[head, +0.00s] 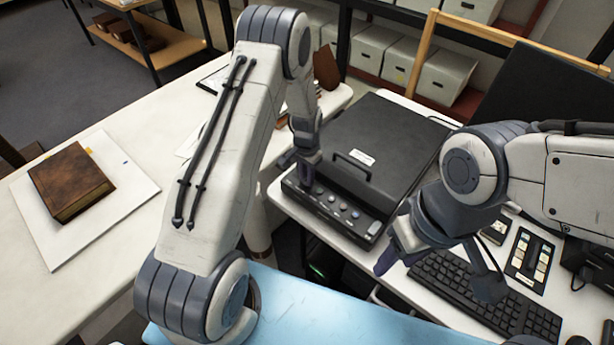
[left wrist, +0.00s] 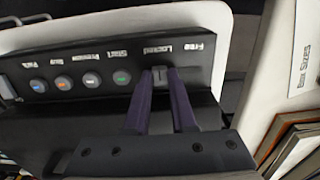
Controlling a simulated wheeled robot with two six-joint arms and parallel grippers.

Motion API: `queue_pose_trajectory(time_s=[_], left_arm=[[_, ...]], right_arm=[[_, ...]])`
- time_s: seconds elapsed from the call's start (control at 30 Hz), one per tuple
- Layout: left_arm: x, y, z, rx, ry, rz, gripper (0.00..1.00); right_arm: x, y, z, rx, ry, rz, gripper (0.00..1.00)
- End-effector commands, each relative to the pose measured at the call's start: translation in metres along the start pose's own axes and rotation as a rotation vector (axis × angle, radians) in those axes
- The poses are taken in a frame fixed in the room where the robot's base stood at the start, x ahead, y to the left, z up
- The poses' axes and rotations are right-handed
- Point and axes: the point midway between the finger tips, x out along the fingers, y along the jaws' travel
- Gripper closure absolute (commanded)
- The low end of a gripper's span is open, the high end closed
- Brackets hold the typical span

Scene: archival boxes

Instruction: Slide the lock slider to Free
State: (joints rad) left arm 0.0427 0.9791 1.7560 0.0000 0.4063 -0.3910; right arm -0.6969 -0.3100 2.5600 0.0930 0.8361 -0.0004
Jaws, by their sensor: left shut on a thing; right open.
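The lock slider (left wrist: 160,76) is a small grey tab on the black front panel (left wrist: 105,70) of the scanner. In the left wrist view it stands below the word "Locked", to the left of the word "Free" (left wrist: 203,43). My left gripper (left wrist: 165,78) is shut on the slider, one purple finger on each side. In the head view my left gripper (head: 306,180) reaches down to the left end of the scanner's panel (head: 335,208), hiding the slider. My right gripper (head: 395,250) is open and empty, in front of the scanner's right front corner.
Round buttons (left wrist: 90,80) sit beside the slider on the panel. The scanner's black lid (head: 380,140) has a handle. A keyboard (head: 490,298) lies on the desk at the right. A brown book (head: 70,182) lies on a white board on the left table.

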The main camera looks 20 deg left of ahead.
Motion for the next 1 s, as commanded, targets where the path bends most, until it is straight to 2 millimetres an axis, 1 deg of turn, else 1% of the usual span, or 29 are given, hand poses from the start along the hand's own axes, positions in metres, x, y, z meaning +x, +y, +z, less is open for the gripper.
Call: queue_pose_trajectory(time_s=[0.77,0.87,1.0], left_arm=[[-0.001,-0.001,0.000,-0.001,-0.001,0.000,1.00],[0.000,-0.010,0.000,-0.003,0.000,0.000,1.00],[0.001,-0.035,-0.001,-0.005,0.002,-0.001,1.00]], right_arm=[[0.000,0.000,0.000,0.000,0.000,0.000,0.50],[0.003,0.000,0.000,0.000,0.000,0.000,0.50],[0.008,0.001,0.000,0.000,0.000,0.000,0.50]])
